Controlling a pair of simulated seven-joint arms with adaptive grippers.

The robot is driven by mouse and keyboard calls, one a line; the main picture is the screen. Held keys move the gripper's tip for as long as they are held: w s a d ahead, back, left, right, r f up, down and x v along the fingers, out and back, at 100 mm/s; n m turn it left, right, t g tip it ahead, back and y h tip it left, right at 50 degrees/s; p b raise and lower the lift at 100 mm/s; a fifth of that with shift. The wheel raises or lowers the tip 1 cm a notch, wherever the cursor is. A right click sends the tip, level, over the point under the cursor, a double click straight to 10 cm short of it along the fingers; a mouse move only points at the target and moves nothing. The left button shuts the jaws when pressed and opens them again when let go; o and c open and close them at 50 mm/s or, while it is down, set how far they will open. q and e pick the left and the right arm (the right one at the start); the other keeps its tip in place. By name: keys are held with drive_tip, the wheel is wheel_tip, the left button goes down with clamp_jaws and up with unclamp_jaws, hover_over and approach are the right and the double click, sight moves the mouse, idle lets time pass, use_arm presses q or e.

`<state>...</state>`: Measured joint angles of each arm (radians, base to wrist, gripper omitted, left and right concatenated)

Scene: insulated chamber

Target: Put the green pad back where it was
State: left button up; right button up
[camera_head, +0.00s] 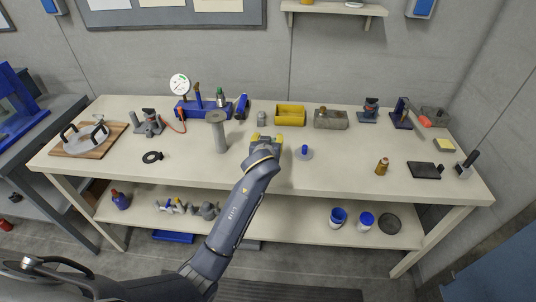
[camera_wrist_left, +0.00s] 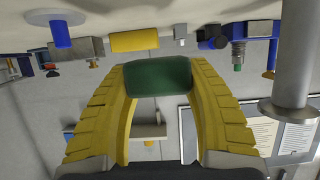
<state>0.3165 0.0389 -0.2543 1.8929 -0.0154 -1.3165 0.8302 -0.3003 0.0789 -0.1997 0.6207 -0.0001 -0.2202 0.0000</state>
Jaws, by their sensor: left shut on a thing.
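My left gripper (camera_head: 265,140) is over the middle of the workbench, in front of the yellow bin. In the left wrist view its yellow fingers (camera_wrist_left: 158,85) are shut on the green pad (camera_wrist_left: 158,77), a dark green block with rounded corners held at the fingertips. The pad is hidden by the gripper in the head view. I cannot tell whether it touches the bench. My right gripper is in neither view.
The yellow bin (camera_head: 290,115) and a grey box (camera_head: 330,119) are behind.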

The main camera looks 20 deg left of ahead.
use_arm(q)
drive_tip(key=shift+f, duration=3.3)
drive_tip(key=shift+f, duration=0.1)
drive_tip(key=o, duration=0.9)
drive_tip(key=shift+o, duration=0.2)
drive_tip(key=shift+s+r, duration=0.1)
drive_tip(key=shift+r, duration=0.1)
drive_tip(key=v, duration=1.1)
drive_tip(key=shift+s+d+r, duration=0.15)
drive_tip(key=shift+s, duration=0.2)
